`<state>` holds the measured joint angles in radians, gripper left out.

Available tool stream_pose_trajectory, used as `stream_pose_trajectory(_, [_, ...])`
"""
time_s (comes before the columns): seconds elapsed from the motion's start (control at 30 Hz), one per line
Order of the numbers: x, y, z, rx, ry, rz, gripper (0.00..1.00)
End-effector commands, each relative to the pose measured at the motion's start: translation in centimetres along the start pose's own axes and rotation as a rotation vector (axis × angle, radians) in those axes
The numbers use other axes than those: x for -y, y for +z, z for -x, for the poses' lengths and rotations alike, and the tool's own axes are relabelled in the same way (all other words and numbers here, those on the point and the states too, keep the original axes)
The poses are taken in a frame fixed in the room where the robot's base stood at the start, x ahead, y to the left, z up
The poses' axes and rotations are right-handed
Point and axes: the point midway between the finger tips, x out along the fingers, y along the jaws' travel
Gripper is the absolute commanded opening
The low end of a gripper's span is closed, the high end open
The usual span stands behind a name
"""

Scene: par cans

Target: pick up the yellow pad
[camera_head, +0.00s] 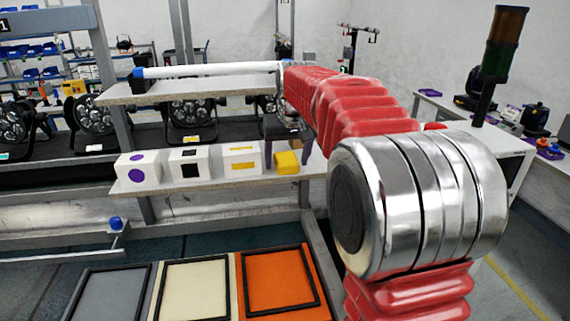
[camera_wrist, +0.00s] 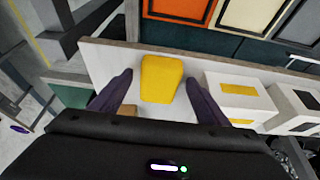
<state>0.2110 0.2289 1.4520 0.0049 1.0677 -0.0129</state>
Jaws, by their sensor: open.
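The yellow pad (camera_head: 287,162) is a rounded block on the right part of a pale shelf (camera_head: 205,180). In the wrist view the yellow pad (camera_wrist: 161,78) lies ahead of and between the two dark fingers of my gripper (camera_wrist: 158,82). The gripper is open, with a finger on each side of the pad. Clear gaps show between the pad and both fingers. In the head view my gripper (camera_head: 285,130) is above and near the pad, partly hidden by my red arm.
White boxes stand left of the pad: one with a yellow mark (camera_head: 242,159), one with a black square (camera_head: 189,162), one with a purple dot (camera_head: 138,171). An upper shelf (camera_head: 200,86) overhangs behind. Orange (camera_head: 262,299), cream (camera_head: 172,288) and grey (camera_head: 103,292) framed panels lie below.

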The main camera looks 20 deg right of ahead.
Motion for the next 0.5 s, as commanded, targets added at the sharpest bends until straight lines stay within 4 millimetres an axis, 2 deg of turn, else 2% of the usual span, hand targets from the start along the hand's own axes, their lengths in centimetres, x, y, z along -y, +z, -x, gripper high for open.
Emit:
stream_pose_trajectory(0.2, [-0.03, 0.00, 0.02, 0.000, 0.000, 0.000, 0.68])
stream_pose_trajectory(0.5, [-0.05, 0.00, 0.02, 0.000, 0.000, -0.001, 0.47])
